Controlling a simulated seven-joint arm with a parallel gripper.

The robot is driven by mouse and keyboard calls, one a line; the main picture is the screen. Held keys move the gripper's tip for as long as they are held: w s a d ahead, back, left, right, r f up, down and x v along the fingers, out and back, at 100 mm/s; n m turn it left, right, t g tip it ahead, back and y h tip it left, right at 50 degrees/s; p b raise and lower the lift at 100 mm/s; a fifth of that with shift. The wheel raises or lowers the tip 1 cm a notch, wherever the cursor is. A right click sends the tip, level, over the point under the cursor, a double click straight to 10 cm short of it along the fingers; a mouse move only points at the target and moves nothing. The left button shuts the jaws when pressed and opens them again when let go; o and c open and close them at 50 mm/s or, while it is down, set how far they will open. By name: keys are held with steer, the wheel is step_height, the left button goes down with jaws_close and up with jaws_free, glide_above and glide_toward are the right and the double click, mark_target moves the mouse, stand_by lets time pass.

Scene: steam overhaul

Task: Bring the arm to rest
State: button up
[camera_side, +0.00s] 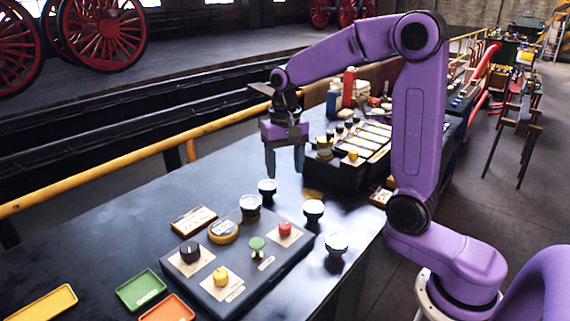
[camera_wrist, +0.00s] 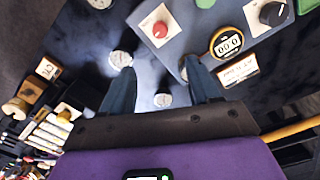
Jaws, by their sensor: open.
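My purple arm is bent over the dark bench. My gripper (camera_side: 285,162) hangs pointing down above the bench top, its two blue-grey fingers apart and nothing between them. The grey control panel (camera_side: 245,265) lies in front of the gripper in the side view. It carries a black knob (camera_side: 190,251), a yellow knob (camera_side: 220,276), a green button (camera_side: 257,243), a red button (camera_side: 285,229) and a round counter (camera_side: 223,231).
Several small gauges, one being a white-faced gauge (camera_side: 336,244), stand around the panel. A green tray (camera_side: 142,290), an orange tray (camera_side: 167,309) and a yellow tray (camera_side: 45,303) lie at the near left. A dark labelled box (camera_side: 340,172) stands right of the gripper. A yellow rail (camera_side: 110,179) runs behind the bench.

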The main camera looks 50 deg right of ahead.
steer(key=s+a+f+n, duration=0.1)
steer(key=s+a+n, duration=0.1)
steer(key=s+n, duration=0.7)
steer(key=s+a+f+n, duration=0.2)
steer(key=s+n, duration=0.7)
steer(key=s, duration=0.8)
steer(key=shift+a+f, duration=0.3)
steer(key=shift+a, duration=0.35)
steer(key=shift+a, duration=0.1)
stand_by(0.4)
